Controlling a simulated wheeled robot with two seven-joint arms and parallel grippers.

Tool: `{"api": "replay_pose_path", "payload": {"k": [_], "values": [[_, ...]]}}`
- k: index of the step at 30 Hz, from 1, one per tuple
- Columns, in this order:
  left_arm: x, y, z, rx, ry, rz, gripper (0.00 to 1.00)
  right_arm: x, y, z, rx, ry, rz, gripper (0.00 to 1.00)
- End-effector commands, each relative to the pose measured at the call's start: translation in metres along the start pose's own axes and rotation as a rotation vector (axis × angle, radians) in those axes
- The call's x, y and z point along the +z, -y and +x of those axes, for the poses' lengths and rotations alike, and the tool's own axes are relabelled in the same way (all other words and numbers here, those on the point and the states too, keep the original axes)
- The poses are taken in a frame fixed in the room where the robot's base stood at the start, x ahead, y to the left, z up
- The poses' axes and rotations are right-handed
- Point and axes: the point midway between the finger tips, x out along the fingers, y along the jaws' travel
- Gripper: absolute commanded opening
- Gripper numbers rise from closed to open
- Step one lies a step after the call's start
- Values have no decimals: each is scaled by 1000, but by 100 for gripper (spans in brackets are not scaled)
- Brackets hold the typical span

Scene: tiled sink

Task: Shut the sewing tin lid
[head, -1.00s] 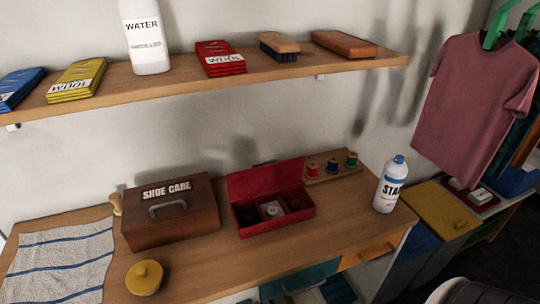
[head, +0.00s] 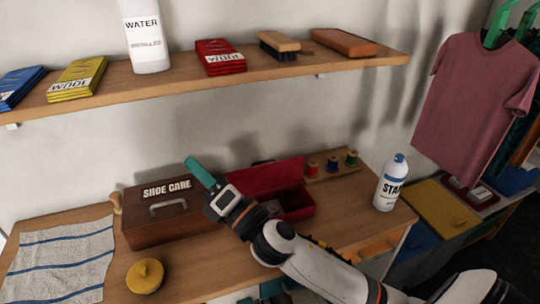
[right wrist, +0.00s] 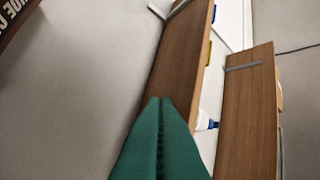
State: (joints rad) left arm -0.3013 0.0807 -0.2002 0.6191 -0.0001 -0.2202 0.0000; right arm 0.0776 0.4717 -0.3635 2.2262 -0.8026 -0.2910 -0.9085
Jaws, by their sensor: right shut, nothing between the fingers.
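The red sewing tin (head: 296,203) stands on the wooden counter with its lid (head: 277,176) raised at the back. My right arm crosses in front of it and hides its left part and much of the inside. My right gripper (head: 192,163) has green fingers, shut and empty. In the head view it shows over the right end of the shoe care box, left of the tin lid. In the right wrist view the shut fingers (right wrist: 160,105) point ahead with nothing between them. My left gripper is out of view.
The brown shoe care box (head: 157,228) stands left of the tin. A spool rack (head: 333,172) is behind it at right, and a starch bottle (head: 391,184) stands further right. A yellow round tin (head: 145,276) and a striped towel (head: 62,262) lie left. A shelf (head: 285,71) runs above.

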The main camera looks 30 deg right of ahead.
Motion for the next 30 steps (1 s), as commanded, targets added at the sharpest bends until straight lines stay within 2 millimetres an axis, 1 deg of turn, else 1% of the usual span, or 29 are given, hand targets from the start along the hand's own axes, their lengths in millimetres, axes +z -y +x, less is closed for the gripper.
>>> {"api": "replay_pose_path", "payload": {"k": [1, 2, 3, 5, 6, 8, 9, 11, 12, 14, 15, 17, 18, 19, 20, 21, 24, 27, 30], "values": [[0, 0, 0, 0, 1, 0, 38, 7, 25, 14, -141, 71, -212, 0], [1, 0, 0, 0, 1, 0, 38, 13, 37, 18, -223, 112, -339, 0], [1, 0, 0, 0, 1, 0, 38, 23, 50, 22, -329, 166, -511, 0], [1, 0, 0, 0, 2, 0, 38, 40, 63, 24, -486, 246, -770, 0], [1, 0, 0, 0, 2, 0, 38, 50, 66, 23, -588, 301, -943, 0], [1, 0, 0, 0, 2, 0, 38, 64, 62, 20, -736, 386, -1201, 0], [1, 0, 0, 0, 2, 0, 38, 70, 54, 18, -831, 447, -1369, 0], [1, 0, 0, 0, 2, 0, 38, 73, 36, 14, -971, 550, -1616, 0], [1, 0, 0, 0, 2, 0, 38, 70, 20, 11, -1060, 627, -1773, 0], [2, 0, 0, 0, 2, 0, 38, 57, -7, 7, -1188, 763, -1995, 0], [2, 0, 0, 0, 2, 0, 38, 43, -27, 5, -1268, 868, -2129, 0], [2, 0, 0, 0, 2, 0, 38, 12, -54, 2, -1380, 1049, -2302, 0], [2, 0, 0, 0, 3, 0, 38, -11, -70, -1, -1446, 1182, -2391, 0], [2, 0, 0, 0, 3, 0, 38, -30, -81, -3, -1489, 1284, -2441, 0], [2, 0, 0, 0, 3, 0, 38, -50, -89, -6, 1446, -1314, 2348, 0], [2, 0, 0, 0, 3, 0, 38, -76, -98, -9, 1390, -1349, 2223, 0], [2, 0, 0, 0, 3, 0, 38, -130, -110, -20, 1292, -1432, 1979, 0], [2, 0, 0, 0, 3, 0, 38, -164, -112, -28, 1241, -1486, 1834, 0], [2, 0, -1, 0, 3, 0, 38, -177, -114, -33, 1226, -1512, 1771, 0]]}}
